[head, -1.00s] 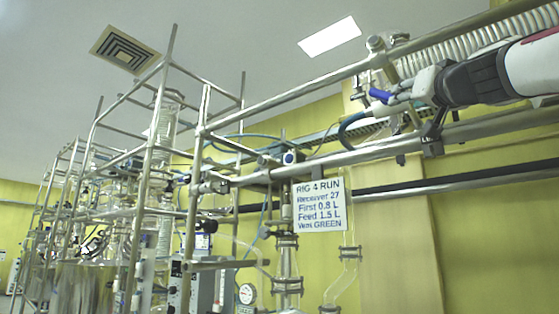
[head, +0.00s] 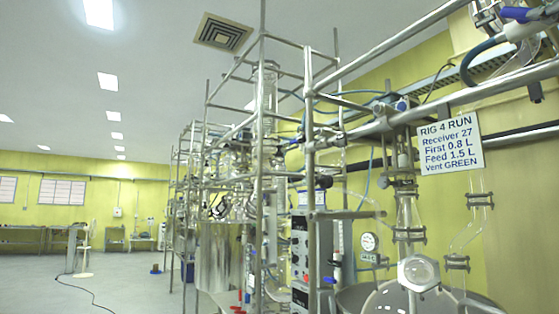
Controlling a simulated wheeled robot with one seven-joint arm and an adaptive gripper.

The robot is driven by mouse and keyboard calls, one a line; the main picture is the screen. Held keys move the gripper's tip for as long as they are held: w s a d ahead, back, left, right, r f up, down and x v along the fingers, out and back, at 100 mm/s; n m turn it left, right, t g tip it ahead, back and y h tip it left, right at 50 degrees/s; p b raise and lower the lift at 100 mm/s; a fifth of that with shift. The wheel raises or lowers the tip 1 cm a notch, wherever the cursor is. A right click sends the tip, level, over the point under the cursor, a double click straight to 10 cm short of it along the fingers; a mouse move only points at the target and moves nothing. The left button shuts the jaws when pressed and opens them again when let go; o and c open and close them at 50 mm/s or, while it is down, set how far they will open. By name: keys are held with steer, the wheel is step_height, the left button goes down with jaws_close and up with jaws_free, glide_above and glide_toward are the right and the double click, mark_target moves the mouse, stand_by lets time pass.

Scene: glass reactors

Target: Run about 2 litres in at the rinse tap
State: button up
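A blue-handled tap (head: 514,14) sits at the top right edge, on glass and pipework by the upper steel rail. No readable label marks it as the rinse tap. A dark blue hose (head: 480,58) curves down beside it. Only a small part at the right edge may belong to my gripper (head: 547,10); the rest is outside the picture, so its fingers and any hold are hidden. A round glass vessel (head: 395,300) stands at the bottom right, cut off by the lower edge. Its liquid level cannot be read.
A white sign (head: 450,143) reads RIG 4 RUN, Receiver 27, First 0.8 L, Feed 1.5 L, Vent GREEN. A steel-pipe frame (head: 260,170) with glassware fills the middle. A round gauge (head: 369,242) hangs behind. Open floor (head: 120,275) lies left, crossed by a cable.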

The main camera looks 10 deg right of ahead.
mark_target(527, 10)
steer(key=p+x, duration=0.5)
steer(key=x, duration=0.5)
steer(key=shift+d+r+p, duration=0.2)
steer(key=shift+r+p, duration=0.05)
steer(key=shift+p, duration=0.15)
steer(key=shift+w+d+r, duration=0.1)
steer(key=shift+w+d, duration=0.1)
steer(key=shift+w, duration=0.3)
steer(key=shift+c, duration=0.5)
jaws_close()
